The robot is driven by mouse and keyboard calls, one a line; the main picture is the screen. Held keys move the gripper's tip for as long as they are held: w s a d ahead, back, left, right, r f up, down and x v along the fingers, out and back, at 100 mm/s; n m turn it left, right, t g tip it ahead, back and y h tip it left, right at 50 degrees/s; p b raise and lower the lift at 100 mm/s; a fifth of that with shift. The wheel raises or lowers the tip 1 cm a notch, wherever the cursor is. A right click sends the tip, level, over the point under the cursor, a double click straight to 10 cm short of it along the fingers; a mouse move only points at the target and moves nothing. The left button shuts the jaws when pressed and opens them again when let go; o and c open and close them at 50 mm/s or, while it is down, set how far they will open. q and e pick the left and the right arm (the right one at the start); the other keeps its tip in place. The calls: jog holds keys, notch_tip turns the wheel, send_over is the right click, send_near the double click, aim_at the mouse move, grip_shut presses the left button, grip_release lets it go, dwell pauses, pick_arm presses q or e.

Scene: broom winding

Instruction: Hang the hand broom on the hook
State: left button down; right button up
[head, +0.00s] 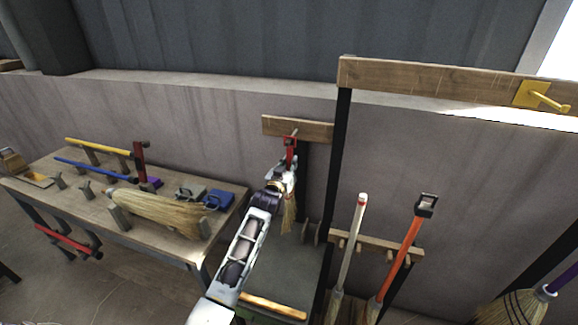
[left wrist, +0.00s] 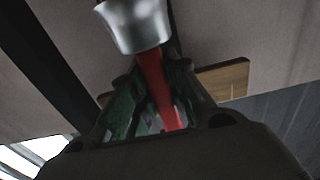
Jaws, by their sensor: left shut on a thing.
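The hand broom has a red handle (head: 290,152) and straw bristles (head: 289,215) that hang downward. My left gripper (head: 287,170) is shut on the red handle, and the broom is roughly upright. The top of the handle is just below or at a small hook (head: 295,133) on a short wooden board (head: 316,130) on the wall. I cannot tell whether the handle touches the hook. In the left wrist view the red handle (left wrist: 158,90) runs between the fingers, with a silver collar (left wrist: 138,25) beyond. My right gripper is not in view.
A wooden workbench (head: 170,245) with brushes and tools stands at the left. A dark-topped surface (head: 285,265) lies below the hook. A black post (head: 335,160) and a rack with long-handled brooms (head: 405,250) stand to the right. A yellow hook (head: 545,98) is on the upper beam.

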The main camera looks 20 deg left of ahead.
pick_arm(q)
jog(key=shift+w+f, duration=0.1)
dwell(0.7)
jog(key=c, duration=1.3)
grip_release()
jog(key=s, duration=1.2)
jog(key=shift+a, duration=0.25)
jog(key=shift+f, duration=0.1)
